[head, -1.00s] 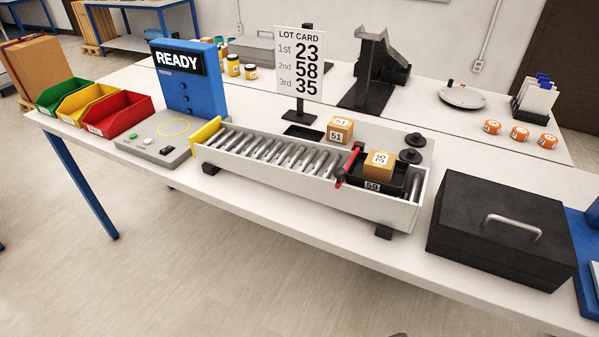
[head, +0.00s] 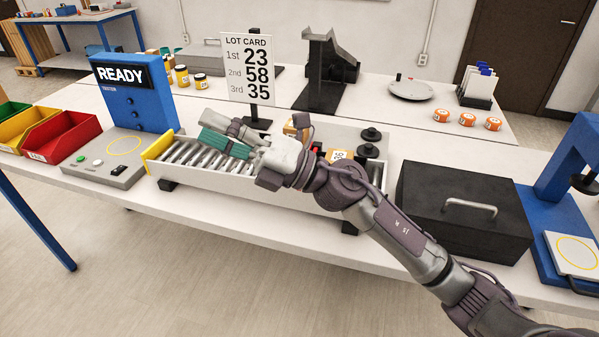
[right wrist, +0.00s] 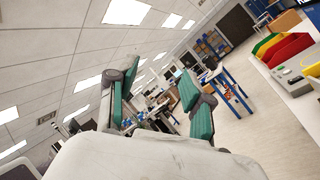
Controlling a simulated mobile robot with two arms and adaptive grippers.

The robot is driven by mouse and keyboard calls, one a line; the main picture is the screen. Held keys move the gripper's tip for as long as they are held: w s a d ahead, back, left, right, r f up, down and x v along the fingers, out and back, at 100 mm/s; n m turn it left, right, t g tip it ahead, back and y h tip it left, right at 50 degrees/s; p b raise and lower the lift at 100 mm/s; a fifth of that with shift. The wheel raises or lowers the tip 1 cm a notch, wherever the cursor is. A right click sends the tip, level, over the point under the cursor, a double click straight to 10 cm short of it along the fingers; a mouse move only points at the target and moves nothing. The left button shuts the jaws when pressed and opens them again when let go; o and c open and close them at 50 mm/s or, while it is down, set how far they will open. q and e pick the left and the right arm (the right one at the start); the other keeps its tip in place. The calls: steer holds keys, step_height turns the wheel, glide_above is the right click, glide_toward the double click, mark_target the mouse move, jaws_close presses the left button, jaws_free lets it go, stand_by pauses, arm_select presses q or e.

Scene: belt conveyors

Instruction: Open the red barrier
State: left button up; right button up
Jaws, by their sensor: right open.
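The red barrier is mostly hidden behind my right arm in the head view; only a small bit of red (head: 316,147) shows above the wrist, so I cannot tell its position now. My right gripper (head: 215,134) is over the roller conveyor (head: 170,183), left of the barrier, pointing left. Its teal-padded fingers are spread and empty in the right wrist view (right wrist: 160,80), where no barrier shows. My left gripper is not in view.
A lot card sign (head: 248,70) stands behind the conveyor, close to my gripper. A blue READY tester (head: 135,95) and red bin (head: 60,135) are at left. A black case (head: 465,210) stands at right. Black knobs (head: 371,135) sit at the conveyor's far right.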

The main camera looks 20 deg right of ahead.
steer(key=w+d+f+n+g+h, duration=0.2)
steer(key=d+f+n+g+h, duration=0.2)
steer(key=f+n+g+h, duration=0.45)
steer(key=w+d+r+n+t+h, duration=0.25)
steer(key=d+h, duration=0.65)
steer(key=d, duration=0.7)
steer(key=shift+m+g, duration=0.3)
steer(key=p+x, duration=0.1)
steer(key=x, duration=0.3)
steer(key=p+x, duration=0.1)
steer(key=x, duration=0.3)
steer(key=p+x, duration=0.1)
steer(key=x, duration=0.4)
steer(key=shift+w+a+r, duration=0.1)
steer(key=shift+w+a, duration=0.1)
steer(key=shift+w, duration=0.15)
jaws_close()
